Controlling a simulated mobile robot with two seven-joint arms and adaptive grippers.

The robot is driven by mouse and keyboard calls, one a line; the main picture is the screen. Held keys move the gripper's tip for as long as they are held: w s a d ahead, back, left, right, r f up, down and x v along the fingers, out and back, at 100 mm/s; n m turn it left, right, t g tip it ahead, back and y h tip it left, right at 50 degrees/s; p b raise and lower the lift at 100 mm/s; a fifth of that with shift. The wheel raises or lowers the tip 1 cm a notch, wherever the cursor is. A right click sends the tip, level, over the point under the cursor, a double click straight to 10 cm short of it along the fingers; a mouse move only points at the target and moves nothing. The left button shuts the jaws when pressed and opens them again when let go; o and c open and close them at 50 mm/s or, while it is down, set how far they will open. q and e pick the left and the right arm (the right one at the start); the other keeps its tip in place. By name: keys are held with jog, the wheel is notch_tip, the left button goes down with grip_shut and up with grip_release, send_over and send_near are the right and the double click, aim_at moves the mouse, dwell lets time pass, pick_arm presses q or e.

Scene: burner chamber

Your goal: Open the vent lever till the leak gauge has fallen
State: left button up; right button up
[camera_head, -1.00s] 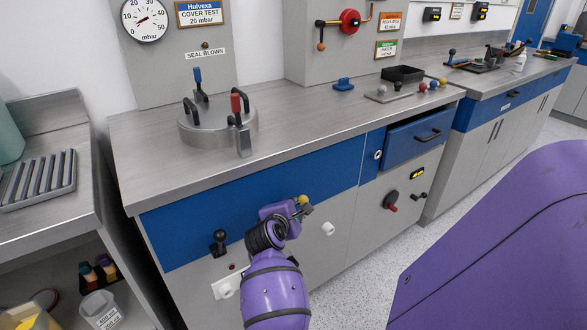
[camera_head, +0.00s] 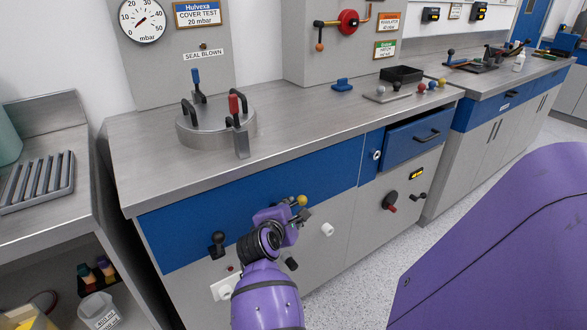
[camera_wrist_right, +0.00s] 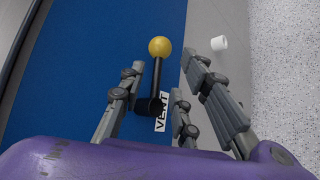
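The vent lever is a black rod with a yellow ball (camera_head: 302,200) on the blue cabinet front. In the right wrist view its yellow ball (camera_wrist_right: 160,47) and rod show beside a VENT label (camera_wrist_right: 161,124). My right gripper (camera_head: 299,212) is at the lever. In the wrist view my right gripper (camera_wrist_right: 170,85) is open, with fingers on both sides of the rod and visible gaps; I see no grip on it. A round mbar gauge (camera_head: 142,22) hangs on the back panel; its thin needle is too small to read exactly. My left gripper is not in view.
A round lidded vessel (camera_head: 215,128) with black and red handles stands on the counter. A black knob (camera_head: 217,240) and a white knob (camera_head: 327,229) stick out of the cabinet front. The blue drawer (camera_head: 412,141) is at the right. The counter's front strip is clear.

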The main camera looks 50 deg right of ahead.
jog(key=shift+v, duration=1.65)
